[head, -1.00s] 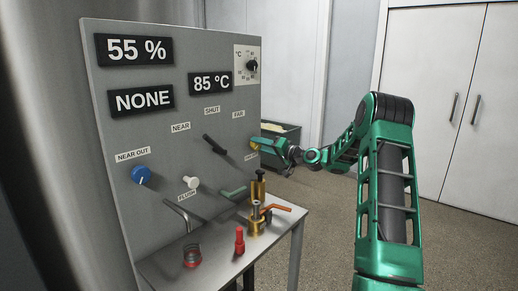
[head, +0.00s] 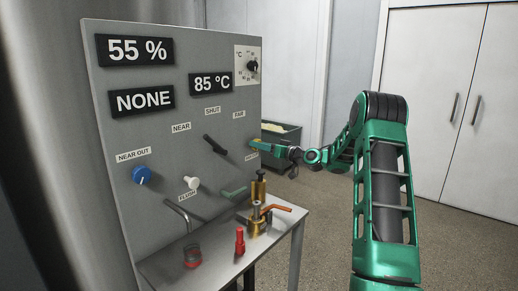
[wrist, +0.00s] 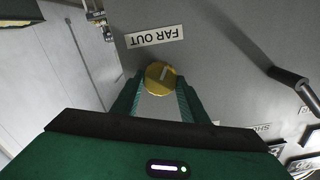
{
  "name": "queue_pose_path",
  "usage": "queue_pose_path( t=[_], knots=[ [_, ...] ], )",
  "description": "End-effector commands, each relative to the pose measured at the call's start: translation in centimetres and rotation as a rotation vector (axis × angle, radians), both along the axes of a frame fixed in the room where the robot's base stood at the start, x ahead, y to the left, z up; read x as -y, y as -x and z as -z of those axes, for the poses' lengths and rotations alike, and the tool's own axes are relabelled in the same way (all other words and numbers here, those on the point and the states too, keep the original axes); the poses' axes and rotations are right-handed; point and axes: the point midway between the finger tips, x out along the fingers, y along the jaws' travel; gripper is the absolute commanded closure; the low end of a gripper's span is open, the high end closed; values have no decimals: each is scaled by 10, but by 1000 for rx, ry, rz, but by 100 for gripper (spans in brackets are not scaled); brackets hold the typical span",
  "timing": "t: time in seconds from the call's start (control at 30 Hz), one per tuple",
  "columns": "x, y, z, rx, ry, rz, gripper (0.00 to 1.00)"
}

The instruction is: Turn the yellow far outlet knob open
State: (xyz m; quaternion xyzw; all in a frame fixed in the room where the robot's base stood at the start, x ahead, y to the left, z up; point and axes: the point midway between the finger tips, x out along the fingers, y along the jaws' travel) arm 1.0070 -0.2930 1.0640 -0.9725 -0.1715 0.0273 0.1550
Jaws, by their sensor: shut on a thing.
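The yellow far outlet knob (wrist: 160,78) is on the grey panel in the wrist view, beside the "FAR OUT" label (wrist: 156,37), which appears upside down. A pale mark on the knob's face points up and slightly right in that view. The green fingers of my gripper (wrist: 161,91) are on both sides of the knob and shut on it. In the head view, my gripper (head: 262,146) is at the panel's right edge and largely hides the knob.
The panel (head: 110,215) also carries a blue knob (head: 142,175), a white knob (head: 191,183) and a black lever (head: 214,144). Below, a metal table (head: 215,258) holds a red item (head: 240,241) and brass fittings (head: 257,219). A dark bin (head: 285,133) stands behind my gripper.

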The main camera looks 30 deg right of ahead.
Motion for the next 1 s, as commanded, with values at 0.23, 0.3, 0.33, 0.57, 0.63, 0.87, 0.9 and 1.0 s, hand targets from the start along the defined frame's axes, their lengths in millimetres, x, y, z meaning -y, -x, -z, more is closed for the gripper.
queue_pose_path(
  t=[0.23, 0.3, 0.33, 0.57, 0.63, 0.87, 0.9, 1.0],
  knots=[
    [0, 0, 6, -10, 4, 0, 82],
    [0, 0, 6, -10, 4, 0, 82],
    [0, 0, 6, -10, 4, 0, 82],
    [0, 0, 4, -6, 3, 1, 41],
    [0, 0, 3, -4, 4, 0, 41],
    [3, 5, 2, -3, 3, 2, 41],
    [4, 8, 2, -3, 3, 3, 41],
    [10, 22, 2, -3, 3, 4, 41]
  ],
)
